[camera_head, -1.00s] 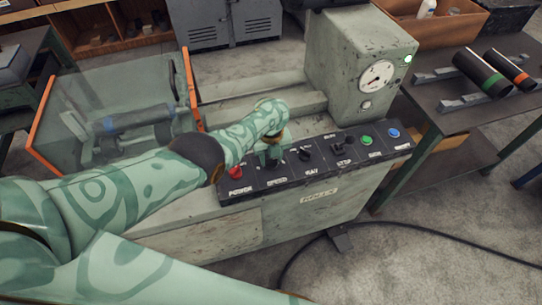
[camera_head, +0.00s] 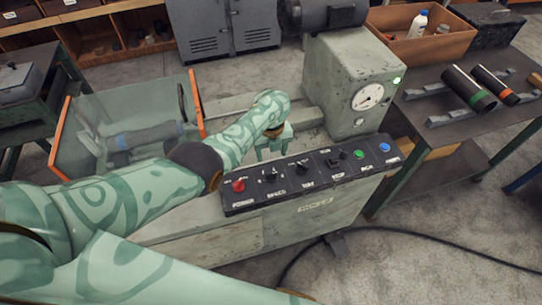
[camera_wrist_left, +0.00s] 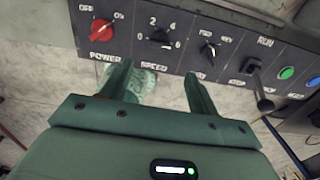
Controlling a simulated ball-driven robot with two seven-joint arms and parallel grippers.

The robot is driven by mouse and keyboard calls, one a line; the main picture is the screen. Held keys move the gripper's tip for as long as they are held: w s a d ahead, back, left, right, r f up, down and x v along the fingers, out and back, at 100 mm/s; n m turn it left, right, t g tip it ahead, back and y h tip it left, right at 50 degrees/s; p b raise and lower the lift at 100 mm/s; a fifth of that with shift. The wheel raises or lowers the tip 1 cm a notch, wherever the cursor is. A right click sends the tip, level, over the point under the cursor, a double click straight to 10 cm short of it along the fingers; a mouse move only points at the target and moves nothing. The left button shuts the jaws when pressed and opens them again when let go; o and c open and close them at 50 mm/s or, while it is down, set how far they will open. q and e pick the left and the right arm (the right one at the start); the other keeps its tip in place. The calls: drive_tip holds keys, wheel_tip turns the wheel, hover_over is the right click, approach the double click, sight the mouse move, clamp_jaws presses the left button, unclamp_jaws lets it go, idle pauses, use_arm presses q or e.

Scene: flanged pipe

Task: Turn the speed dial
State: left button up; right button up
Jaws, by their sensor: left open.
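The speed dial (camera_head: 270,173) is a black knob on the sloping black control panel (camera_head: 300,180), second from the left, above the word SPEED. In the left wrist view the dial (camera_wrist_left: 160,38) shows with the numbers 0, 2, 4 and 6 around it; I cannot tell exactly where its pointer stands. My left gripper (camera_head: 272,148) is open and empty, raised above and behind the dial, apart from it. In the left wrist view its two fingers (camera_wrist_left: 157,72) are spread below the dial with nothing between them. My right gripper is not in view.
The red power knob (camera_head: 238,185) sits just left of the dial, and another black knob (camera_head: 303,167) just right. Farther right are a black lever (camera_head: 340,157), a green button (camera_head: 359,154) and a blue button (camera_head: 385,147). A gauge housing (camera_head: 353,85) stands behind the panel.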

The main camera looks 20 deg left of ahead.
use_arm(q)
wheel_tip(320, 180, up, 5)
drive_tip(key=shift+p, duration=0.95)
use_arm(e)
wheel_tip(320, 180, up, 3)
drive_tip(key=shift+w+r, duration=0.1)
